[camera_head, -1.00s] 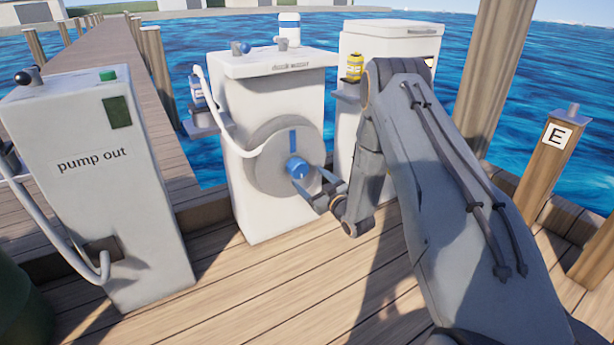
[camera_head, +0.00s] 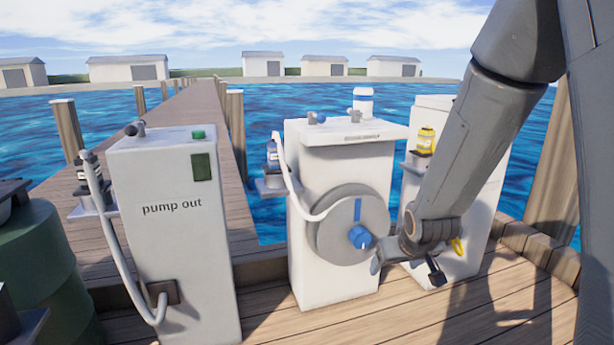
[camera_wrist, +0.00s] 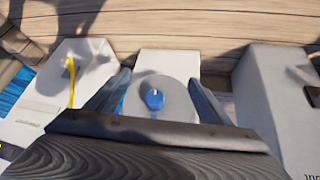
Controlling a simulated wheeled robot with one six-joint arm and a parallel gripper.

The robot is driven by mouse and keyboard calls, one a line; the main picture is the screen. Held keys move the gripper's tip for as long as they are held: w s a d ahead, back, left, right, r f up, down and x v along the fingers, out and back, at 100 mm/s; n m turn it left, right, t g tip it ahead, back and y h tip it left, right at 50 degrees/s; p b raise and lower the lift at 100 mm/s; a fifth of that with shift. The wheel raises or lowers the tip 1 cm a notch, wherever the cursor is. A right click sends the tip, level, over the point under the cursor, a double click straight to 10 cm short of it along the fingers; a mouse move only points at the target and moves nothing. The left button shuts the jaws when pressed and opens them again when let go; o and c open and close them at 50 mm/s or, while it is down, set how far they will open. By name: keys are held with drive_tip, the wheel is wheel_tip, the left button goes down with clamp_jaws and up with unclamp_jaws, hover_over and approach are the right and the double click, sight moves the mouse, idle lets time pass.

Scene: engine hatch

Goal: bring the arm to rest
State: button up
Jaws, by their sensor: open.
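My gripper (camera_head: 406,268) is open and empty. My arm comes down from the upper right and hides part of the right white cabinet (camera_head: 468,225).
A yellow bottle (camera_head: 425,140) stands by the right cabinet. Bare dock planks (camera_head: 400,318) lie in front.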

drive_tip(key=s+a+r+m+g, duration=0.15)
drive_tip(key=s+g, duration=0.25)
drive_tip(key=s, duration=1.4)
drive_tip(key=s+a+r+n+g+y, duration=0.1)
drive_tip(key=s+a+r+n+g, duration=0.2)
drive_tip(key=s+a, duration=0.6)
drive_tip(key=s+a+r+n+y, duration=0.1)
drive_tip(key=s+a+r+n, duration=0.35)
drive_tip(key=a, duration=0.85)
drive_tip(key=d+r+m+h+p, duration=0.1)
drive_tip(key=d+r+m+p, duration=0.2)
drive_tip(key=d+r+p, duration=0.7)
drive_tip(key=s+d+r+m+p, duration=0.1)
drive_tip(key=d+r+m+p, duration=0.3)
drive_tip(key=d+r+p, duration=0.7)
wheel_tip(320, 180, up, 5)
drive_tip(key=p, duration=1.2)
drive_tip(key=shift+s+f+h, duration=0.15)
drive_tip(key=shift+h, duration=0.25)
drive_tip(key=shift+c, duration=0.4)
